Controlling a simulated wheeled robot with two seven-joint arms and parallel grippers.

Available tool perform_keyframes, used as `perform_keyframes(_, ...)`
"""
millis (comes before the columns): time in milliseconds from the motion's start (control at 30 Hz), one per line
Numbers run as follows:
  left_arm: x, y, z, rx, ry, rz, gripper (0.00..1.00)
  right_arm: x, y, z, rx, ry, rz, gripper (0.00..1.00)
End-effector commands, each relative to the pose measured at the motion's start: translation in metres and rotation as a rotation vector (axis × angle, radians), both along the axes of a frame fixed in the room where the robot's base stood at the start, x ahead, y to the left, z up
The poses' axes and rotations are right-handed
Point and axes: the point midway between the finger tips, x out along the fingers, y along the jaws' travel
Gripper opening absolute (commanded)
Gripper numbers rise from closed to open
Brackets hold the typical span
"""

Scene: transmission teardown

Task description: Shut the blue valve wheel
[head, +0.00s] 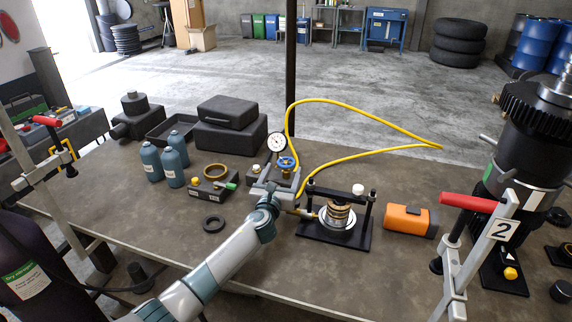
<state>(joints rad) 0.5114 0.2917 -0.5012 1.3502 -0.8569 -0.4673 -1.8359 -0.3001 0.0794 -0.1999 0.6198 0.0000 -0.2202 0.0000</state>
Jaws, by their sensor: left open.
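The blue valve wheel (287,163) sits on a small block under a round white gauge (276,142) on the workbench. A yellow hose runs from this assembly. My left gripper (281,184) reaches in from the lower left with its fingers spread around the area just below the wheel. It appears open, with the wheel near its fingertips; I cannot tell whether they touch it. My right gripper is not in view.
The yellow hose (370,150) loops across the bench. Blue bottles (151,162) stand left. The front-left bench is mostly clear.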

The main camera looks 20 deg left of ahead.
Motion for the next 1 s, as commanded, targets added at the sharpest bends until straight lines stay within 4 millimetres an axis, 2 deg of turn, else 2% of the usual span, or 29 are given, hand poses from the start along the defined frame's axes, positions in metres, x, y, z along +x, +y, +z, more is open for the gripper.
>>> perform_keyframes(100,0.017,0.0,0.0,0.0,0.001,0.0,0.69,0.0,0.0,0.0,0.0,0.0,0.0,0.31)
perform_keyframes(300,0.037,0.001,-0.001,0.0,0.0,0.0,0.69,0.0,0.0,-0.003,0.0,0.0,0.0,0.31)
perform_keyframes(500,0.045,0.002,0.0,0.0,0.0,-0.001,0.69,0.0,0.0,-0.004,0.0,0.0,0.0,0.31)
perform_keyframes(800,0.046,0.002,0.0,0.0,0.0,-0.001,0.69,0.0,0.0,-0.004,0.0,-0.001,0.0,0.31)
perform_keyframes(833,0.046,0.002,0.0,0.0,0.0,-0.001,0.66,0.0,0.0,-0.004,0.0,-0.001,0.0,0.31)
perform_keyframes(1000,0.046,0.002,0.0,0.0,0.001,-0.001,0.27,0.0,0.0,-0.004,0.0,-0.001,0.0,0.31)
